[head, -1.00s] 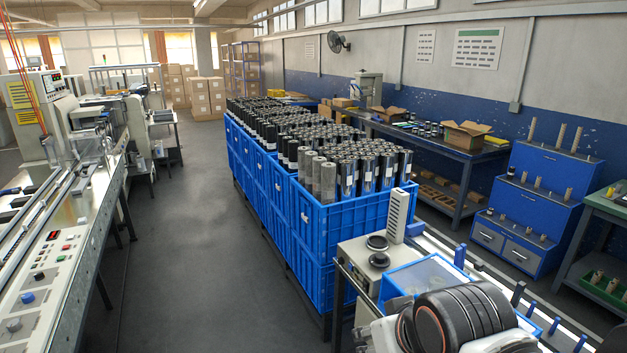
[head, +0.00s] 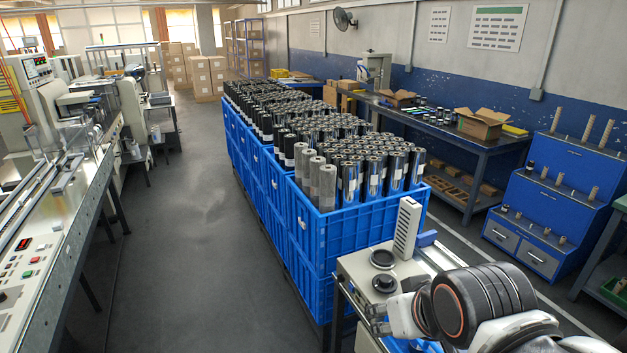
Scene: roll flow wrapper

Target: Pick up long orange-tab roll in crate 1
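Several upright film rolls stand packed in the nearest blue crate (head: 365,222). They include shiny dark rolls with white labels (head: 374,175) and matte grey rolls (head: 327,187) at its left corner. No orange tab can be made out on any roll, and no crate number is readable. My gripper (head: 374,318) is low at the bottom of the head view, in front of the small bench and apart from the rolls. It is small and partly hidden, so its opening is unclear.
More blue crates of dark rolls (head: 265,105) run back in a row. A small bench (head: 357,268) with a device stands right of the nearest crate. A machine line (head: 50,240) runs along the left. The grey floor aisle (head: 190,240) between is clear.

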